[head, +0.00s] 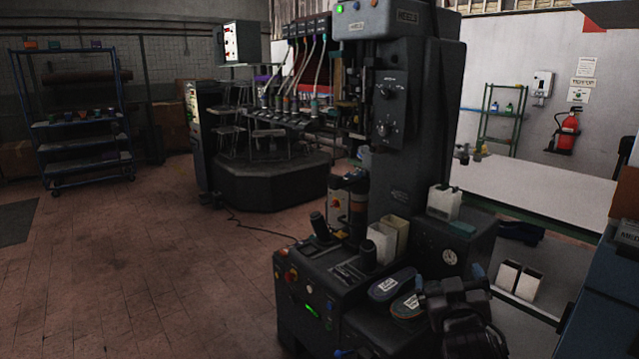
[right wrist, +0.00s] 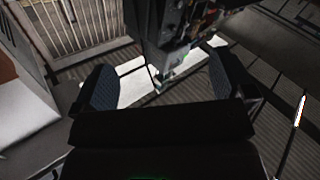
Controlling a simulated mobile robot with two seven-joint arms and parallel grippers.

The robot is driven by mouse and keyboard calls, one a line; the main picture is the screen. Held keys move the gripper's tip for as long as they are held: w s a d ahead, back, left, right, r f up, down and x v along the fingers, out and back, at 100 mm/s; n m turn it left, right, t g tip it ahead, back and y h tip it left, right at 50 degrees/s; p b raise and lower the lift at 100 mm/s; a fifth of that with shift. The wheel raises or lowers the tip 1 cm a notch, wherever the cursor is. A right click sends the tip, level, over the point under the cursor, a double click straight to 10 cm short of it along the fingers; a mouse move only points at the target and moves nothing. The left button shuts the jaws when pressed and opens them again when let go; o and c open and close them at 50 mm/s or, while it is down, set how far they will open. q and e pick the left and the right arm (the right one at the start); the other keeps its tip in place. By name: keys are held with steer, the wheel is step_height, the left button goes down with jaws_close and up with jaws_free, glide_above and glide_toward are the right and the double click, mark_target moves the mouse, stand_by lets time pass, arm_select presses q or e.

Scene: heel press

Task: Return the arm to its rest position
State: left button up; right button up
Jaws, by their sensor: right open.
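My right gripper (head: 449,279) is at the lower right of the head view, beside the front of the heel press (head: 405,130). Its two blue-tipped fingers are spread apart. In the right wrist view the open fingers (right wrist: 161,82) frame an empty gap, with machine parts beyond it. Nothing is held. Two dark shoe-shaped pieces with pale labels lie on the press's front ledge, left of my right gripper: one piece (head: 391,285) farther back and another piece (head: 408,304) nearer. My left gripper is not seen.
Two black handles stand on the control box (head: 325,275). White bins (head: 388,238) stand behind them. A white-topped table (head: 540,190) is at the right, with white boxes (head: 518,280) below. A blue shelf rack (head: 85,140) stands far left. The tiled floor at left is clear.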

steer(key=s+f+g+y, duration=0.1)
steer(key=s+f+y, duration=0.1)
steer(key=s+f, duration=0.4)
steer(key=s+f+g+y, duration=0.1)
steer(key=s+f, duration=0.5)
steer(key=f, duration=0.7)
steer(key=shift+d+g+y, duration=0.3)
steer(key=shift+y, duration=0.1)
steer(key=s+d+f+g, duration=0.1)
steer(key=s+f, duration=0.3)
steer(key=s, duration=0.1)
steer(key=s+d+f+g, duration=0.1)
steer(key=s+f, duration=0.2)
steer(key=s, duration=0.2)
steer(key=s+d+f+m+g, duration=0.1)
steer(key=s+f, duration=0.3)
steer(key=s, duration=0.1)
steer(key=shift+s+f+g+h, duration=0.1)
steer(key=shift+f+g+h, duration=0.2)
steer(key=shift+g+h, duration=0.1)
steer(key=shift+c, duration=0.2)
